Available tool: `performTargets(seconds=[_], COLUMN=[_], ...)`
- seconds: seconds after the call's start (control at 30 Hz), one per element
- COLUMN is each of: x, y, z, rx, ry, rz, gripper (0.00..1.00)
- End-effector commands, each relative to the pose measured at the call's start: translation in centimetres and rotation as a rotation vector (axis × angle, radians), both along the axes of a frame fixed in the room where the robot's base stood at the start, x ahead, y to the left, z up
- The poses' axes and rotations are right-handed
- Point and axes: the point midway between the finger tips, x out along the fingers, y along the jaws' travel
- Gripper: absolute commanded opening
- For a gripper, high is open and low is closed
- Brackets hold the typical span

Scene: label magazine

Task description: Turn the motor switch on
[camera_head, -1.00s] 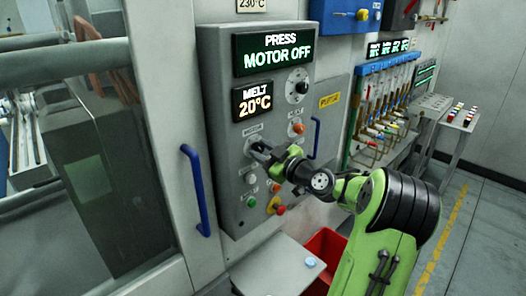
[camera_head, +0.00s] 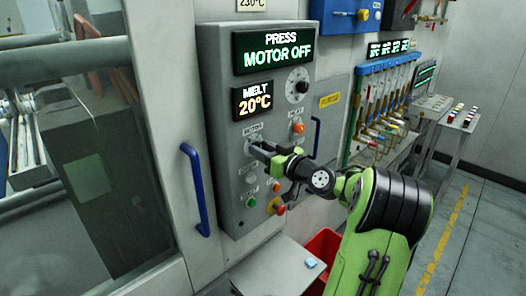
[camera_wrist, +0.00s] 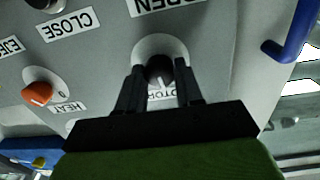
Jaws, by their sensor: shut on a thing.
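The motor switch (camera_wrist: 160,70) is a black rotary knob on a pale round plate, with the MOTOR label beside it partly hidden by my fingers in the wrist view. My gripper (camera_wrist: 156,78) is shut on the knob, one finger on each side. In the head view my gripper (camera_head: 258,148) reaches the grey control panel (camera_head: 221,120) just below the MOTOR label, and the knob is mostly hidden behind it. The upper display (camera_head: 275,50) reads PRESS MOTOR OFF.
The melt display (camera_head: 252,101) reads 20°C. An orange HEAT knob (camera_wrist: 38,93), a green button (camera_head: 251,201) and a red stop button (camera_head: 277,206) are close by. Blue handles (camera_head: 195,190) stand on either side of the panel.

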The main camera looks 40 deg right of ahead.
Motion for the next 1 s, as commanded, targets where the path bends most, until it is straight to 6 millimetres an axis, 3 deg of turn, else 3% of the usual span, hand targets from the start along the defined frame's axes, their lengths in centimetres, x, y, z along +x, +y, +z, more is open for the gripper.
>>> performTargets(seconds=[0.5,1.0], x=[0.01,0.0], y=[-0.11,-0.17], z=[0.19,0.11], rx=[0.47,0.711], ry=[0.013,0.019], rz=[-0.001,0.0], gripper=[0.05,0.05])
